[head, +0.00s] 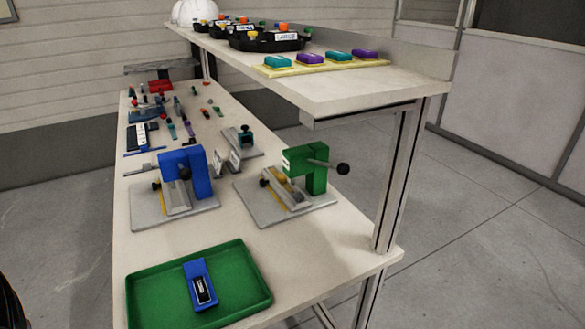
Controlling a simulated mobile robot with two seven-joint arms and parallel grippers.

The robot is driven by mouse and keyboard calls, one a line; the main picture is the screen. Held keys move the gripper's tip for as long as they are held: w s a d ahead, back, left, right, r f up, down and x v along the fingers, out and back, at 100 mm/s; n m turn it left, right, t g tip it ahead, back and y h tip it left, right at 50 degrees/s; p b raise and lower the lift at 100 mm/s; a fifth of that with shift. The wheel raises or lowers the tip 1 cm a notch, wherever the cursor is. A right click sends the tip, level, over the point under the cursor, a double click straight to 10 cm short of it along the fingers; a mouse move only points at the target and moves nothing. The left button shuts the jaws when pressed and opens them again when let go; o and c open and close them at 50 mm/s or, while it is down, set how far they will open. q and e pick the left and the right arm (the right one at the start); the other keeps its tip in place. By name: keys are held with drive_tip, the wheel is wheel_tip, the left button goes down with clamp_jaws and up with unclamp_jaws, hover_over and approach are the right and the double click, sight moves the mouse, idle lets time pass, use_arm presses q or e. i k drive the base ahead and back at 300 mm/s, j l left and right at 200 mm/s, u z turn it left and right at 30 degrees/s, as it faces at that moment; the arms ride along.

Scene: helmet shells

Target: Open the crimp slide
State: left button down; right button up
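Two press-like fixtures stand on the lower bench top. The left one has a blue block (201,172) on a grey base plate (149,208) with a dark knob and a yellow part. The right one has a green block (315,180) on a grey base plate (252,208), with a dark ball-ended lever (343,169) sticking out to the right and a pale slide-like piece (288,188) at its left. I cannot tell which carries the crimp slide, or whether a slide is open. Neither of my grippers is in view.
A green tray (150,300) at the near end holds a blue holder (199,279) with a black insert. A smaller fixture (245,138) and scattered tools lie farther back. The upper shelf (390,85) overhangs on the right, on a post (392,185). Bare bench lies between tray and fixtures.

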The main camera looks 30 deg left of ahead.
sight(288, 199)
drive_tip(key=i+l+z, duration=0.6)
drive_tip(key=i, duration=0.3)
drive_tip(key=i+l, duration=0.3)
drive_tip(key=i+l+z, duration=0.15)
drive_tip(key=i, duration=0.35)
drive_tip(key=i+u, duration=0.2)
drive_tip(key=u, duration=0.25)
drive_tip(key=i+u, duration=0.2)
drive_tip(key=u, duration=0.25)
drive_tip(key=i+l+u, duration=0.15)
drive_tip(key=u, duration=0.3)
drive_tip(key=i+u, duration=0.15)
drive_tip(key=u, duration=0.3)
drive_tip(key=i+l+u, duration=0.1)
drive_tip(key=u, duration=0.35)
drive_tip(key=i+l+u, duration=0.1)
drive_tip(key=u, duration=0.35)
drive_tip(key=i+l+u, duration=0.1)
drive_tip(key=u, duration=0.35)
drive_tip(key=l+u, duration=0.2)
drive_tip(key=u, duration=0.25)
drive_tip(key=l+u, duration=0.25)
drive_tip(key=u, duration=0.2)
drive_tip(key=i, duration=0.05)
